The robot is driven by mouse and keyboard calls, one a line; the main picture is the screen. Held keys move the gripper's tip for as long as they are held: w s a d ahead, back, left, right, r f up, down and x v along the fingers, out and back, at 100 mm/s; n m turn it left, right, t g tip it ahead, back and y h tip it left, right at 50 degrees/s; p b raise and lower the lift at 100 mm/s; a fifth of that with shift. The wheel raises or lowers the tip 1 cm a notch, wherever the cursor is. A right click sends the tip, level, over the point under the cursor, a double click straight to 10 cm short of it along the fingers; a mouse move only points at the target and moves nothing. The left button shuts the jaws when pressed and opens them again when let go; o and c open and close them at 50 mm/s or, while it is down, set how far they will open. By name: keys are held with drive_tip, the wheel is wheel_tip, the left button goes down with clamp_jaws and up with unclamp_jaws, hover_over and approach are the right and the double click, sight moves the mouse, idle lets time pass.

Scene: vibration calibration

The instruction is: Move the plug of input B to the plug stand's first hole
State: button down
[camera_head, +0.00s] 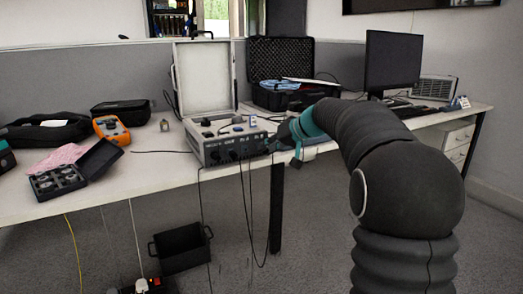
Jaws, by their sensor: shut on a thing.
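The grey calibration unit (226,148) stands near the table's front edge with its case lid (204,76) raised behind it. Its dark front panel carries several knobs and plugs, with black cables hanging below. My gripper (273,147) is at the right end of this panel, shut on a small dark plug, which I take as the plug of input B. The plug is mostly hidden by the fingers, and I cannot tell whether it is still seated in its socket. I cannot clearly pick out the plug stand.
An open black case (72,178) with round pieces, an orange meter (112,130) and a small metal block (164,125) lie left on the white table (150,168). An open black case (280,75) and a monitor (393,62) stand behind. A black bin (181,249) is below.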

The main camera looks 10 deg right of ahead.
drive_tip(key=shift+s+d+b, duration=0.1)
drive_tip(key=shift+s+b, duration=0.2)
drive_tip(key=shift+b, duration=0.15)
idle(0.5)
drive_tip(key=s+b, duration=0.1)
drive_tip(key=s+d+b, duration=0.1)
drive_tip(key=s, duration=0.1)
drive_tip(key=shift+s, duration=0.1)
idle(0.5)
drive_tip(key=shift+r, duration=0.1)
